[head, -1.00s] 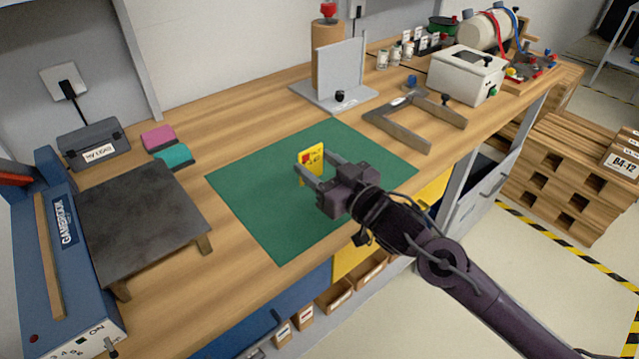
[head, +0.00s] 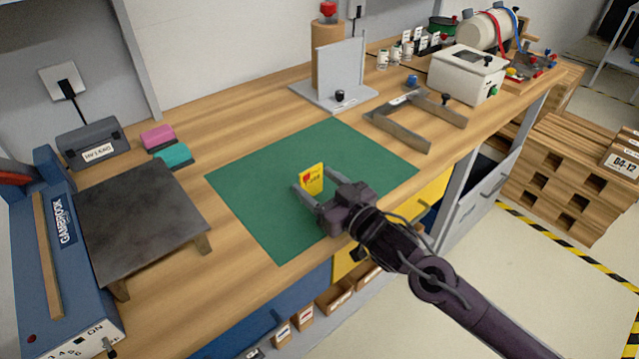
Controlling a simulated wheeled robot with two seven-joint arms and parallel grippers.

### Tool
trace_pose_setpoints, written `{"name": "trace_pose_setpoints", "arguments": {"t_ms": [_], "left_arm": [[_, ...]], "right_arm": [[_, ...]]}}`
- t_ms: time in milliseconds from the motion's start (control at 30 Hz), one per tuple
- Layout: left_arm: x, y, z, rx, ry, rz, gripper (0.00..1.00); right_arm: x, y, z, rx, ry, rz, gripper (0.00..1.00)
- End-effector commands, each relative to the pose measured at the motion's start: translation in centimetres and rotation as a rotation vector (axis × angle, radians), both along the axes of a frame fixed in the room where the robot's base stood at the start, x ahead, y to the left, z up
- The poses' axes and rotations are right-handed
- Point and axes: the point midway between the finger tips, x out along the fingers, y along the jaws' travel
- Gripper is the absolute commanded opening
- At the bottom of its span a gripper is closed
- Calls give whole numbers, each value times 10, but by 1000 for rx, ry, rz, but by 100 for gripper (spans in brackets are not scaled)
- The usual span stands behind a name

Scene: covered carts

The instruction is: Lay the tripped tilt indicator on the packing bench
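The tilt indicator (head: 312,179) is a small yellow card with a red mark, seen in the head view. It stands roughly upright between the two fingertips of my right gripper (head: 310,180). The fingers are at its two side edges, and the gripper appears shut on it. It is over or on the green mat (head: 270,215) of the wooden packing bench (head: 235,120). I cannot tell whether its lower edge touches the mat. My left gripper is not in view.
A dark raised plate (head: 140,220) and a blue machine (head: 65,270) stand at the left. A grey angled frame (head: 400,130), an upright grey stand (head: 340,75) and a white box (head: 467,75) are behind and right. The mat around the card is clear.

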Motion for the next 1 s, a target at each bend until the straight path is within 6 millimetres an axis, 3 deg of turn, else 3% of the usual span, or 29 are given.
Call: {"name": "trace_pose_setpoints", "arguments": {"t_ms": [467, 800, 1000], "left_arm": [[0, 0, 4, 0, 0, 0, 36], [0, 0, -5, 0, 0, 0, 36], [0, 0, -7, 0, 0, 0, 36]], "right_arm": [[-1, -1, 10, -2, 1, 0, 71], [-60, -44, 3, -6, 6, 0, 71], [-85, -62, 5, -4, 4, -1, 71]]}}
